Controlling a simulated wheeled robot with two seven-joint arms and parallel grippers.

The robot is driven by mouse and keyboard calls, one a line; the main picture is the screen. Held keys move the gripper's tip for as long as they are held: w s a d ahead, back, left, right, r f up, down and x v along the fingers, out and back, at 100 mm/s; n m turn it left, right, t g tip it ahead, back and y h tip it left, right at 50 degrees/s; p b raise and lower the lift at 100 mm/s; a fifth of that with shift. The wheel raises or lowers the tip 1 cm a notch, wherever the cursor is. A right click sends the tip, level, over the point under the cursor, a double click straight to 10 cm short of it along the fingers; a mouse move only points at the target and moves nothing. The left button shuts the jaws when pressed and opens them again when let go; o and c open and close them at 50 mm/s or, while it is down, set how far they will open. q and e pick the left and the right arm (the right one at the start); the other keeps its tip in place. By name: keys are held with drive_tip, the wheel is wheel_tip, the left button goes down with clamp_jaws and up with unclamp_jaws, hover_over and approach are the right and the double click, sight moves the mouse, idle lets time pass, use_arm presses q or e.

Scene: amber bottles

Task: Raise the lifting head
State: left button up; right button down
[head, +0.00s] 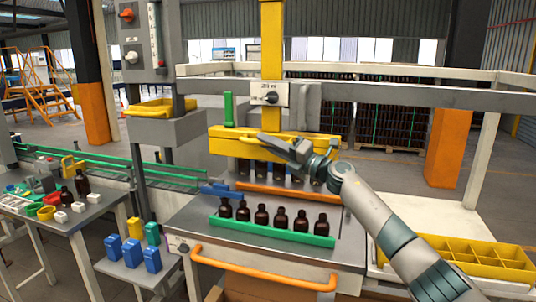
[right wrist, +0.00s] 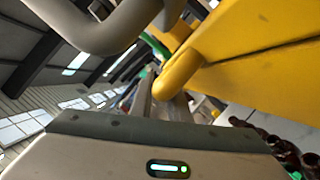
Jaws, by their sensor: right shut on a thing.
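The lifting head is a wide yellow beam (head: 226,144) below a yellow upright column (head: 271,35). Grey parts hang under the beam, above the machine's table. My right gripper (head: 268,140) is at the front of the beam, its arm coming in from the lower right. It is shut on the head's yellow handle, which shows as a rounded bar (right wrist: 180,78) in the right wrist view. The fingertips are partly hidden there. A row of several amber bottles (head: 262,216) stands upright below, apart from the head. My left gripper is not in view.
A green rail (head: 270,232) runs in front of the bottles, an orange bar (head: 288,193) behind them. A black knob (head: 271,98) sits on the crossbeam. A yellow divided crate (head: 468,252) is at right. A cluttered side table (head: 72,216) stands at left.

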drive_tip(key=shift+r, duration=0.55)
drive_tip(key=c, duration=1.7)
unclamp_jaws()
drive_tip(key=shift+f, duration=0.25)
drive_tip(key=shift+b+v, duration=0.35)
drive_tip(key=shift+v, duration=0.5)
drive_tip(key=b+v, duration=0.5)
drive_tip(key=v, duration=1)
drive_tip(key=shift+s+d, duration=0.15)
drive_tip(key=shift+d, duration=0.1)
